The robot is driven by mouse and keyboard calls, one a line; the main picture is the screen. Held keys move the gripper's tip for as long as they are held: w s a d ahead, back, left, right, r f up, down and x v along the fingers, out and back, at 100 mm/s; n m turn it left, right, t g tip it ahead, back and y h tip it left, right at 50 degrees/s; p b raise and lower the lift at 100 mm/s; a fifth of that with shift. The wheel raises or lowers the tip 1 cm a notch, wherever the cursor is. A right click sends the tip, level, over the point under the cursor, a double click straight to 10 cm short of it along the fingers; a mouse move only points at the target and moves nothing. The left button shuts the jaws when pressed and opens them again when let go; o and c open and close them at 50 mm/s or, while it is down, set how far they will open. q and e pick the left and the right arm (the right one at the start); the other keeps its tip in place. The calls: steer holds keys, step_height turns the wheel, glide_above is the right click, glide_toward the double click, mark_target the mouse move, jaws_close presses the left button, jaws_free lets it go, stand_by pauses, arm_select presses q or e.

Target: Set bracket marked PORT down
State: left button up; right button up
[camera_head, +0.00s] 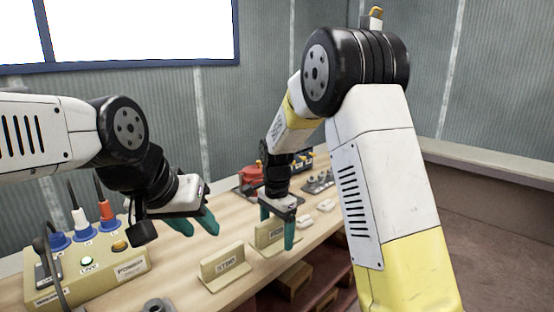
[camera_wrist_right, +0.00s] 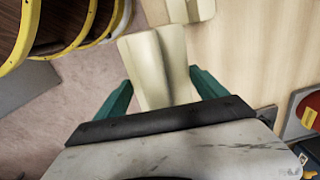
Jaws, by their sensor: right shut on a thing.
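My right gripper (camera_head: 277,224) is shut on a pale wooden bracket (camera_head: 268,240), whose label is partly covered by a finger, so I cannot read it fully. The right wrist view shows this bracket (camera_wrist_right: 150,68) between the green fingers (camera_wrist_right: 160,92). It is low at the bench's front edge; I cannot tell whether it touches the bench. A similar bracket marked STBD (camera_head: 225,266) stands to its left on the bench. My left gripper (camera_head: 194,224) is open, with nothing between its fingers, above the bench.
The wooden bench (camera_head: 195,250) runs along the wall. A yellowish power box (camera_head: 95,272) with blue and red plugs stands at the left. Red gear (camera_head: 250,178) and small pale parts (camera_head: 316,211) lie beyond the right gripper. Dark shelving (camera_head: 315,275) lies below the front edge.

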steer(key=shift+s+d+f, duration=0.1)
steer(key=shift+s+d, duration=0.3)
steer(key=shift+s, duration=0.4)
steer(key=shift+w+d+f+n, duration=0.35)
steer(key=shift+f+n, duration=0.05)
steer(key=shift+f, duration=0.05)
steer(key=s+d+f+n, duration=0.1)
steer(key=d+f+n, duration=0.3)
steer(key=d, duration=0.3)
steer(key=s+d+f+n, duration=0.2)
steer(key=d+f+n, duration=0.2)
steer(key=d, duration=0.3)
steer(key=shift+f+n, duration=0.25)
steer(key=shift+n, duration=0.35)
steer(key=shift+d, duration=0.15)
